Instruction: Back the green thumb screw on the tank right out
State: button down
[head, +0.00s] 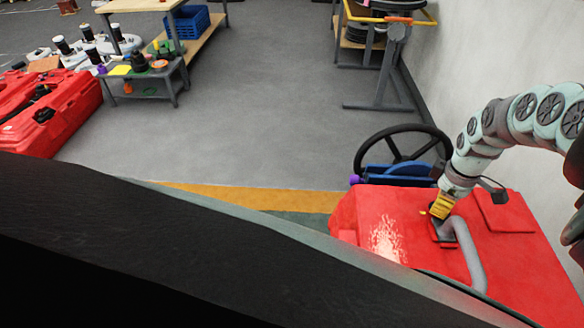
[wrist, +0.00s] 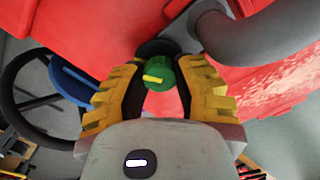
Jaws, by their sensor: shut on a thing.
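The green thumb screw (wrist: 164,73), with a yellow bar across its head, shows between my gripper's two yellow-and-black fingers in the wrist view. My gripper (wrist: 160,90) is shut on the screw, with a finger on each side of its head. In the head view my gripper (head: 440,206) points down at the top of the red tank (head: 375,225), and the screw is hidden there. The red tank also fills the upper part of the wrist view (wrist: 100,25). How far the screw's thread is out cannot be seen.
A grey curved pipe (wrist: 260,35) rises from the tank close beside the screw and my gripper; it also shows in the head view (head: 470,250). A black steering wheel (head: 400,145) stands behind the tank. A pale wall (head: 480,50) is at the right. Open floor (head: 260,120) lies beyond.

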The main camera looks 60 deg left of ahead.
jog(key=shift+a, duration=0.1)
dwell(0.7)
jog(key=c, duration=0.9)
grip_release()
jog(key=shift+s, duration=0.1)
notch_tip(320, 180, up, 5)
jog(key=shift+r, duration=1.25)
